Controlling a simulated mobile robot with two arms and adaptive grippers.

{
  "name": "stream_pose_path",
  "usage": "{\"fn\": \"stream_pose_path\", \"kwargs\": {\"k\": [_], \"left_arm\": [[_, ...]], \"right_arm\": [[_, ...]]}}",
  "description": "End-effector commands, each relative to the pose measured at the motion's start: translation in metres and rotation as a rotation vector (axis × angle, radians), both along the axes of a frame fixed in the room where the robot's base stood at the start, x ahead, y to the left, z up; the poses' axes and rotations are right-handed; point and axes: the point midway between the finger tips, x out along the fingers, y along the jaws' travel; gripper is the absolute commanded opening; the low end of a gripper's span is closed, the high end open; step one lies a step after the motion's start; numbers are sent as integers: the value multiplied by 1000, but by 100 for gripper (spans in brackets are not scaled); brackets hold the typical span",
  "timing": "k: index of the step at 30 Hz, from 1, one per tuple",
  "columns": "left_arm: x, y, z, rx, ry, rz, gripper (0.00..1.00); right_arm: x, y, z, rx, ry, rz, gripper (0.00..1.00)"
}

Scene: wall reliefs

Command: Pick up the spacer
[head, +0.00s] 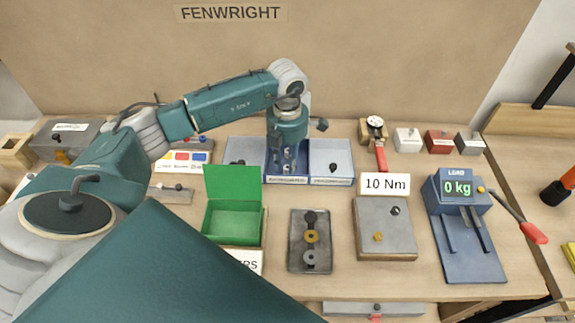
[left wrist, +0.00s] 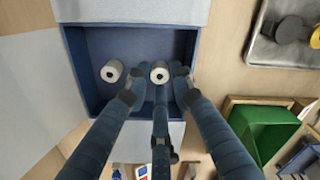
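Two pale grey, ring-like spacers lie in an open blue bin (left wrist: 120,42). One spacer (left wrist: 160,73) is between the fingertips of my left gripper (left wrist: 159,78); the other spacer (left wrist: 112,71) lies off to the left in the left wrist view. The fingers are around the near spacer, with small gaps seeming to show on both sides; contact is not clear. In the head view the left gripper (head: 287,160) points down into the bin (head: 303,163) at mid-table and partly hides its inside. My right gripper is not seen.
Grey covers (head: 327,160) flank the bin. In front stand an open green box (head: 233,222), a grey tray (head: 297,255) with knob and rings, and a 10 Nm block (head: 385,235). A blue load gauge (head: 462,255) stands at right.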

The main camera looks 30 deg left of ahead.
Motion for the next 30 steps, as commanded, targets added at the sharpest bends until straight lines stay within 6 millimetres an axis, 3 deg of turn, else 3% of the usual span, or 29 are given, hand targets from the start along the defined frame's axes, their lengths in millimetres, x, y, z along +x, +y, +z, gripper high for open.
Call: {"fn": "stream_pose_path", "kwargs": {"k": [4,10,13,25,30], "left_arm": [[0,-1,-11,0,-1,0,23],[1,-1,-13,-1,-2,-1,23],[1,-1,-13,-1,-2,-1,8],[1,-1,-11,-1,-3,-1,7],[2,-1,-1,-1,-5,-1,7]], "right_arm": [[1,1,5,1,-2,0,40],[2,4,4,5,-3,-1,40],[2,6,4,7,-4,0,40],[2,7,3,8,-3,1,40],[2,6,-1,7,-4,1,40]]}}
